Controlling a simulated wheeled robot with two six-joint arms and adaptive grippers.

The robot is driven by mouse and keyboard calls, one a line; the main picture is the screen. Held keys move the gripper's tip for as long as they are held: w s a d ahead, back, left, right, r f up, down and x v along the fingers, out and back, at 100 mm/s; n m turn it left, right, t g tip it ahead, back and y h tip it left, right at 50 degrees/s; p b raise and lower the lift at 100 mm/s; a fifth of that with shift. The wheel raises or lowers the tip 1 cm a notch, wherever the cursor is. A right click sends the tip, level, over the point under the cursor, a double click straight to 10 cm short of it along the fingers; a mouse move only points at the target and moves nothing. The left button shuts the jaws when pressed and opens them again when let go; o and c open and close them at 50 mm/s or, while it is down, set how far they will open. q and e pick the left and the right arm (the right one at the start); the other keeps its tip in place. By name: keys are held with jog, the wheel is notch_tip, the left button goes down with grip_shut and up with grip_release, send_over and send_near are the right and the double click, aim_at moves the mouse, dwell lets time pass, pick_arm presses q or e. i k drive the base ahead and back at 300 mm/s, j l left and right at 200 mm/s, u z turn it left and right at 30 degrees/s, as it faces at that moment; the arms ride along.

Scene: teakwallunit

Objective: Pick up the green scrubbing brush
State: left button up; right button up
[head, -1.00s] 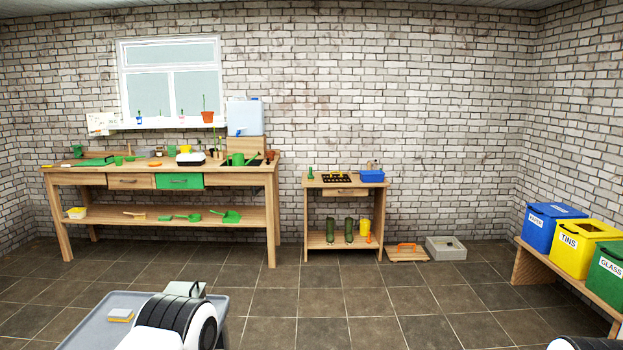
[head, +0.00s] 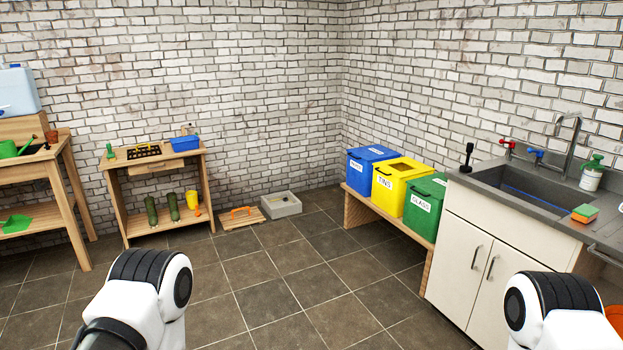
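I cannot clearly make out a green scrubbing brush. A small block with green and orange layers (head: 584,213) lies on the counter at the sink's front right; I cannot tell whether it is a brush or a sponge. Behind it stands a white container with a green top (head: 592,172), too small to tell in detail. Only white and black links of my two arms show along the bottom edge. Both grippers are out of view.
A sink unit (head: 497,242) with a tap stands at the right. Blue (head: 369,166), yellow (head: 399,182) and green (head: 424,203) bins stand on a low bench beside it. A small wooden table (head: 151,164) stands at the back left. The tiled floor between is clear.

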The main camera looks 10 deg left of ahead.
aim_at(111, 154)
jog(key=i+l+z, duration=0.25)
jog(key=i, duration=0.65)
jog(key=i+l+z, duration=0.1)
jog(key=i+z, duration=0.2)
jog(key=i, duration=0.6)
jog(key=i+j+u, duration=0.15)
jog(key=i+u, duration=0.6)
jog(key=i, duration=0.2)
jog(key=i+u, duration=0.4)
jog(key=i+l+u, duration=0.4)
jog(key=i+j+u, duration=0.2)
jog(key=i+u, duration=0.25)
jog(key=i, duration=0.2)
jog(key=i+u, duration=0.4)
jog(key=i, duration=0.3)
jog(key=i+l+u, duration=0.25)
jog(key=i+u, duration=0.2)
jog(key=i, duration=0.2)
jog(key=i+j+z, duration=0.2)
jog(key=i, duration=0.3)
jog(key=i+j+z, duration=0.25)
jog(key=i, duration=0.25)
jog(key=i+j+z, duration=0.2)
jog(key=i, duration=0.3)
jog(key=j, duration=0.1)
